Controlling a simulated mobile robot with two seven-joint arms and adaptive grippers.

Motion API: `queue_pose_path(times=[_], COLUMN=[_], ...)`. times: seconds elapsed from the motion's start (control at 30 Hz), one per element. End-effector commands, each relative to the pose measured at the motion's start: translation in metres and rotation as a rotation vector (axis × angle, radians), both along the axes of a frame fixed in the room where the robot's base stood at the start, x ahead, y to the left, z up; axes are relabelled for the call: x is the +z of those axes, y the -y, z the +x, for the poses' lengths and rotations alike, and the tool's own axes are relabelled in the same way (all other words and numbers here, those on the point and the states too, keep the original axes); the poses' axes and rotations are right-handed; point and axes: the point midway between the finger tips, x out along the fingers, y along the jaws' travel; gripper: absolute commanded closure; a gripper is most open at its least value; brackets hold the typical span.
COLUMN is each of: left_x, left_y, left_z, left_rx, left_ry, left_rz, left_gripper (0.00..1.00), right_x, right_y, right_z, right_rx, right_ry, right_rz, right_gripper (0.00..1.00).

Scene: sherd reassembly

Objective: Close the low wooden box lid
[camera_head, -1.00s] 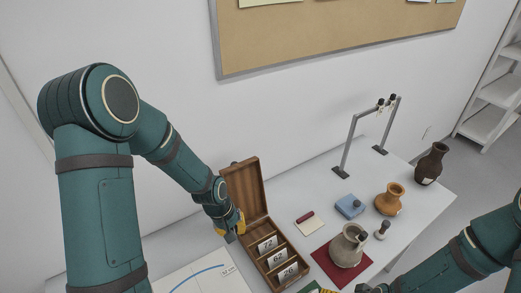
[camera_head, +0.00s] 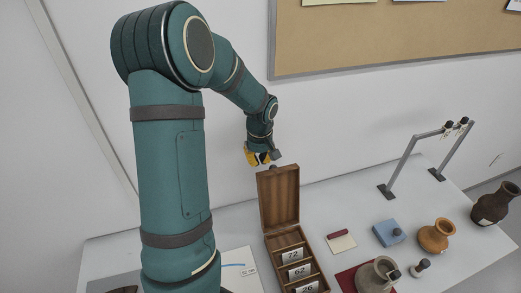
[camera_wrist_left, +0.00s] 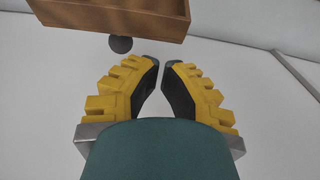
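The low wooden box (camera_head: 268,243) stands on the table with its compartments facing up. Its lid (camera_head: 279,198) stands upright at the back, open. In the left wrist view the lid's wooden edge (camera_wrist_left: 110,17) crosses the top, with a dark round knob (camera_wrist_left: 121,44) on it. My left gripper (camera_head: 263,160) is above and behind the lid's top edge, apart from it. In the left wrist view its yellow fingers (camera_wrist_left: 160,63) nearly meet at the tips, with only a sliver between them and nothing held. My right gripper is out of view.
Number cards (camera_head: 293,254) stand in the box. A metal stand (camera_head: 402,165) rises behind. A wall backs the table.

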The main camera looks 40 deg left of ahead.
Motion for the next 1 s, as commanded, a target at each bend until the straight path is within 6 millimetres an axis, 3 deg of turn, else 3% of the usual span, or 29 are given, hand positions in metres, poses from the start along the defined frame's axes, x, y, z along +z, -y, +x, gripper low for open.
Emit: queue_pose_path(times=[0.1,0.3,1.0], left_x=[-0.018,-0.031,-0.03], left_y=[-0.001,-0.002,-0.009], left_z=[0.0,0.001,0.001], left_rx=[0.0,-0.001,-0.001], left_ry=[-0.001,0.0,0.011], left_rz=[0.0,0.0,0.018], left_gripper=[1.0,1.0,1.0], right_x=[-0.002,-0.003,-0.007], right_y=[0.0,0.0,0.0], right_z=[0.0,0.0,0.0], right_rx=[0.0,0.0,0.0], right_ry=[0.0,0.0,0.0], right_rz=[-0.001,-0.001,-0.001], right_gripper=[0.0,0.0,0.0])
